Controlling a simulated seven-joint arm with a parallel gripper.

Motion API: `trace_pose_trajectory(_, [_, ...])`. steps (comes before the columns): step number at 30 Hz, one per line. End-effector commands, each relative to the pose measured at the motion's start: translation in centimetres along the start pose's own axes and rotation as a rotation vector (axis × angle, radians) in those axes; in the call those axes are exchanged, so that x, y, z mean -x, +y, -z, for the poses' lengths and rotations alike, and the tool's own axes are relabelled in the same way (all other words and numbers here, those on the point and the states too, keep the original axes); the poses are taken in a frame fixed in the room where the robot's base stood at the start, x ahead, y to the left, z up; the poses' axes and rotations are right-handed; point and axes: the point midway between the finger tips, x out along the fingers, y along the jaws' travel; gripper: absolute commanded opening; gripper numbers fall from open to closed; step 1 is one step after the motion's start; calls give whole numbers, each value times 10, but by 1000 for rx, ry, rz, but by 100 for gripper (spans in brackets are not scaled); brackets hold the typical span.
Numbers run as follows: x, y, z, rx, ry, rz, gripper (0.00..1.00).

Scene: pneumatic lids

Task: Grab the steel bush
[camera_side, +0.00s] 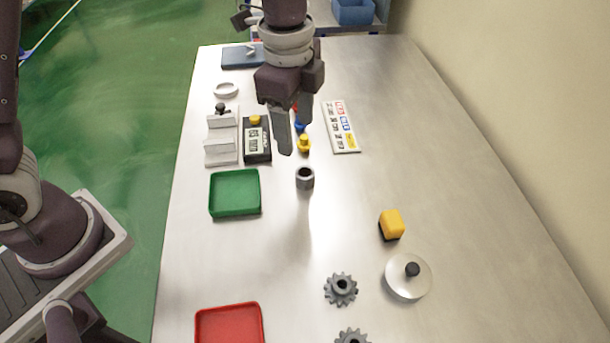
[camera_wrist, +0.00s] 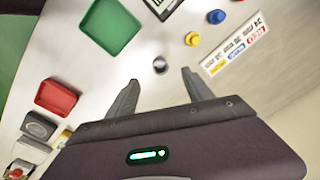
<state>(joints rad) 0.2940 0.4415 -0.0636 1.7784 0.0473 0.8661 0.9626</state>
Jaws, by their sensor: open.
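The steel bush (camera_side: 305,178) is a short grey hollow cylinder standing upright on the metal table, just right of the green tray. In the wrist view the bush (camera_wrist: 160,65) shows as a small dark-topped ring ahead of the fingertips, roughly between their lines. My gripper (camera_side: 293,138) is open and empty. In the side view it hangs above the table and appears higher than the bush and a little up the picture from it. In the wrist view both fingers of my gripper (camera_wrist: 160,75) are spread apart, and neither touches the bush.
The green tray (camera_side: 235,212) and red tray (camera_side: 230,306) lie along the left side. A yellow peg (camera_side: 304,145), a display box (camera_side: 257,146) and a label card (camera_side: 341,127) are near my gripper. A yellow block (camera_side: 391,224), round lid (camera_side: 408,285) and gear (camera_side: 341,289) are lower right.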

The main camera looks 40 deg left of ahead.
Motion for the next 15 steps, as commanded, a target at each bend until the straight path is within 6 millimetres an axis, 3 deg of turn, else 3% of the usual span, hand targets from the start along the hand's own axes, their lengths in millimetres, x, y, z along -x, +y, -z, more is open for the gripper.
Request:
trace_pose_trajectory(1, [-19,-2,10,-67,-11,-26,60])
trace_pose_trajectory(5, [-43,-4,23,-163,-19,-54,60])
trace_pose_trajectory(15, [-97,1,12,-168,-21,-58,60])
